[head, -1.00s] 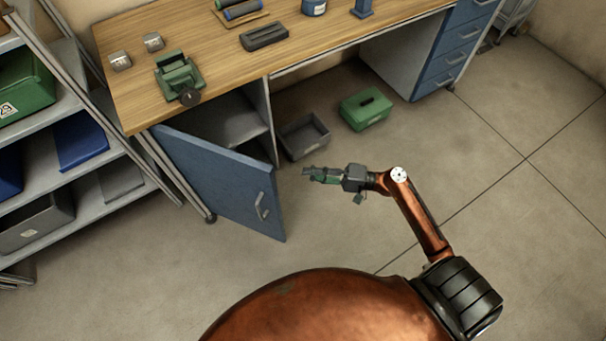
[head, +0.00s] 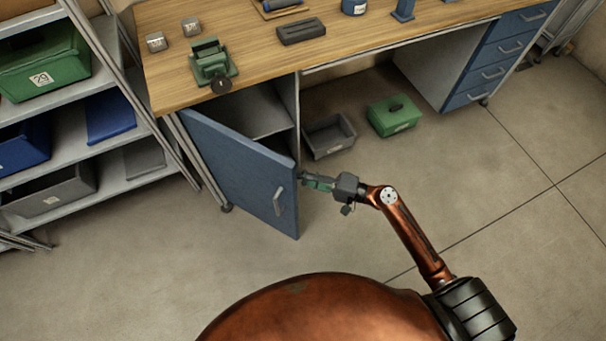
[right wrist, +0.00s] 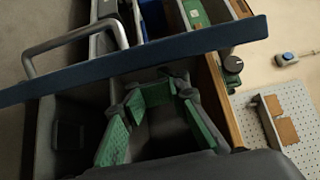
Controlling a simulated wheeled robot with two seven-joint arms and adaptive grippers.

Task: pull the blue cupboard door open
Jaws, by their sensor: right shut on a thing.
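The blue cupboard door (head: 240,172) stands part-way open under the left end of the workbench, its free edge toward me. Its grey bar handle (head: 278,202) is on the outer face; it also shows in the right wrist view (right wrist: 75,42). My right gripper (head: 304,177) is at the door's free edge, near its top corner, on the side away from the handle. In the right wrist view its green-padded fingers (right wrist: 158,92) reach the door's edge (right wrist: 150,58); the exact contact is partly hidden. My left gripper is not in view.
A grey open bin (head: 330,137) and a green box (head: 392,117) stand on the floor behind my right gripper. A shelf rack (head: 125,172) stands left of the door. The floor in front of the door is clear.

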